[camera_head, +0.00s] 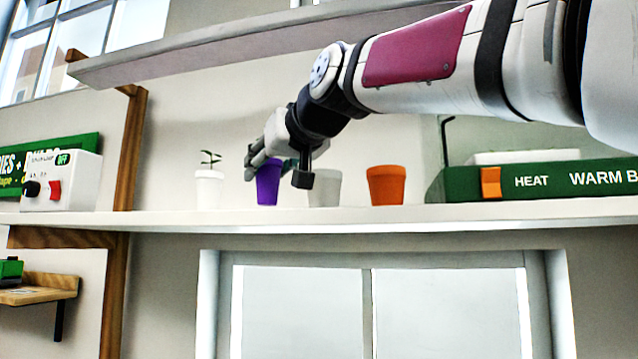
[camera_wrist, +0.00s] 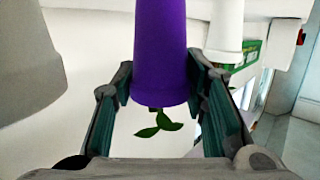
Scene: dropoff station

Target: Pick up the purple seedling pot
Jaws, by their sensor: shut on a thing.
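The purple seedling pot (camera_head: 268,184) is on the white shelf in the head view, between a white pot and a grey-white pot. It fills the upper middle of the wrist view (camera_wrist: 160,50), with green leaves (camera_wrist: 158,124) showing beyond its rim. My gripper (camera_head: 262,165) reaches it from above and behind in the head view. In the wrist view its two fingers (camera_wrist: 160,95) press on both sides of the pot near the rim. My gripper is shut on the purple pot. I cannot tell whether the pot's base touches the shelf.
A white pot with a seedling (camera_head: 209,188) stands left of the purple pot. A grey-white pot (camera_head: 325,188) and an orange pot (camera_head: 386,185) stand to its right. A green warming unit (camera_head: 545,180) is farther right, a white switch box (camera_head: 62,181) farther left. An upper shelf (camera_head: 200,48) hangs above.

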